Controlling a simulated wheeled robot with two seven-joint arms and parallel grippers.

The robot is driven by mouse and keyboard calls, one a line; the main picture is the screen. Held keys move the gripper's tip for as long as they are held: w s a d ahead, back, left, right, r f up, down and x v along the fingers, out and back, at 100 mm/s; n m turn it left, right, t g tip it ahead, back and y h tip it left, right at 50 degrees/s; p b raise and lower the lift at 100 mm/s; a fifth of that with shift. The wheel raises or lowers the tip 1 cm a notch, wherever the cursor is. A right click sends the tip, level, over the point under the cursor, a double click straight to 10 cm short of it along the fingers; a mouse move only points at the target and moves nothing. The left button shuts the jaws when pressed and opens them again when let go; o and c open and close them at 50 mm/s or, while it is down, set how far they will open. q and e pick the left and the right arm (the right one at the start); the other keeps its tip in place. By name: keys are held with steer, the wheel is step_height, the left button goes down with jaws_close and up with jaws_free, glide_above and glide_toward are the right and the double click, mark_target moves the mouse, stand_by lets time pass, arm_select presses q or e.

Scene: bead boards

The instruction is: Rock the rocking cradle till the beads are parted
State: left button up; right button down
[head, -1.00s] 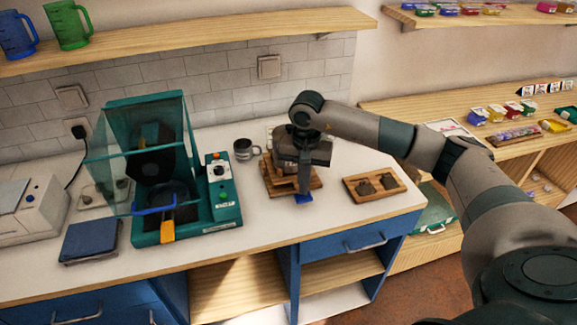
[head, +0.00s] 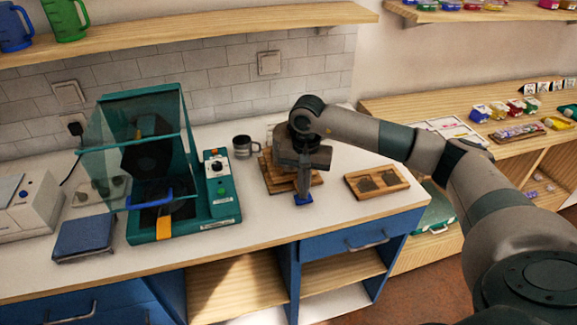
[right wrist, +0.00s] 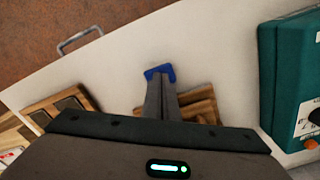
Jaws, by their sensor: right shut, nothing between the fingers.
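No part is plainly marked as the rocking cradle, and no separate beads can be made out. A stepped wooden stand (head: 273,180) on the white counter is partly hidden behind my right gripper; it also shows behind the fingers in the right wrist view (right wrist: 203,107). My right gripper (head: 303,199) points down in front of the stand, its blue fingertips together and empty; they also show in the right wrist view (right wrist: 160,72). Whether they touch anything is unclear. A teal machine (head: 222,205) with a clear hood, blue handle and yellow tab stands to the left. My left gripper is out of view.
A wooden tray (head: 361,192) with two dark patches lies right of the gripper. A grey mug (head: 243,147) stands behind. A blue-topped scale (head: 84,236) is left of the teal machine. The counter front between machine and gripper is clear.

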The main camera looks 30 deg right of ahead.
steer(key=shift+r+p, duration=0.4)
steer(key=shift+r, duration=1.25)
steer(key=shift+f, duration=0.1)
